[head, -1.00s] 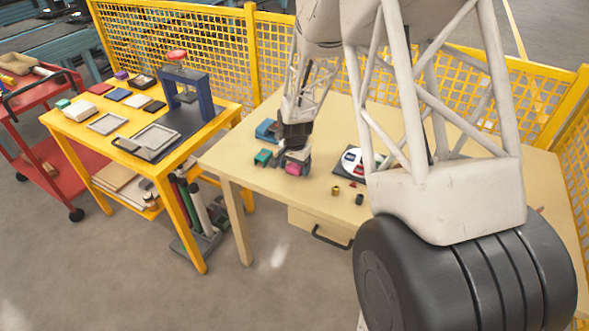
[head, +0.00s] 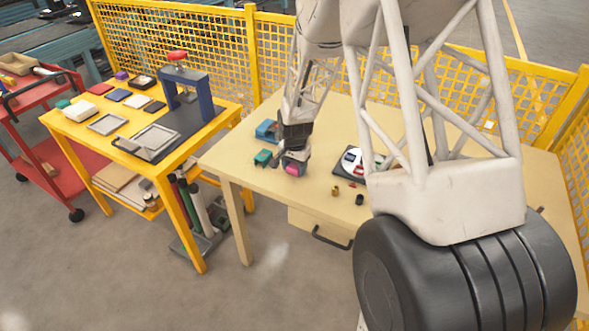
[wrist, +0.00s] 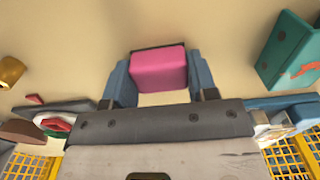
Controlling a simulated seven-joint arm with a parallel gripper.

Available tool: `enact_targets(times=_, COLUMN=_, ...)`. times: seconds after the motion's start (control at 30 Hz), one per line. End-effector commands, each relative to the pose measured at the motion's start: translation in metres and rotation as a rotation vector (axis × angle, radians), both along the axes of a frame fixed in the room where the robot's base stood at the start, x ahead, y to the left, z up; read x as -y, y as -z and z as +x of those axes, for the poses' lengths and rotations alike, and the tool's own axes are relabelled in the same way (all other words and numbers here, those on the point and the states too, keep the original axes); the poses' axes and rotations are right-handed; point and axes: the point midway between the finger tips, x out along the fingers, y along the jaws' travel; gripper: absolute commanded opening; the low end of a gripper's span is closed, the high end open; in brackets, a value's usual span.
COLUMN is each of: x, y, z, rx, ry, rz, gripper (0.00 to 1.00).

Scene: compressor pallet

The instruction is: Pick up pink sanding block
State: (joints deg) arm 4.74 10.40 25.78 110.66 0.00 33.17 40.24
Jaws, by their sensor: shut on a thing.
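The pink sanding block (wrist: 158,69) sits between the two blue-grey fingers of my gripper (wrist: 160,82) in the wrist view. The fingers are shut on its left and right sides. A dark layer shows along its far edge. In the head view the pink block (head: 292,169) shows at the tip of my gripper (head: 294,160), over the wooden table near its front left part. I cannot tell whether the block touches the table.
A teal block (head: 262,157) lies just left of my gripper, also in the wrist view (wrist: 290,50). A blue object (head: 266,130) is behind it. A round white plate (head: 352,160) and small brass (head: 335,191) and dark pieces lie to the right. Yellow mesh fencing (head: 180,40) stands behind.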

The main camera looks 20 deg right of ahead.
Motion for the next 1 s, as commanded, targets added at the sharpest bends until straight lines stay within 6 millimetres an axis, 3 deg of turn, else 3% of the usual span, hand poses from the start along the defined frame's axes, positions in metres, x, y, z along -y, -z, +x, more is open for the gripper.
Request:
enact_targets(times=0.37, x=0.0, y=-0.008, z=0.0, rx=0.002, ry=0.0, rz=-0.001, gripper=0.29)
enact_targets(times=0.63, x=0.0, y=-0.036, z=0.001, rx=0.004, ry=0.0, rz=-0.001, gripper=0.29)
enact_targets(times=1.0, x=-0.005, y=-0.04, z=-0.056, rx=-0.001, ry=0.0, rz=0.0, gripper=0.29)
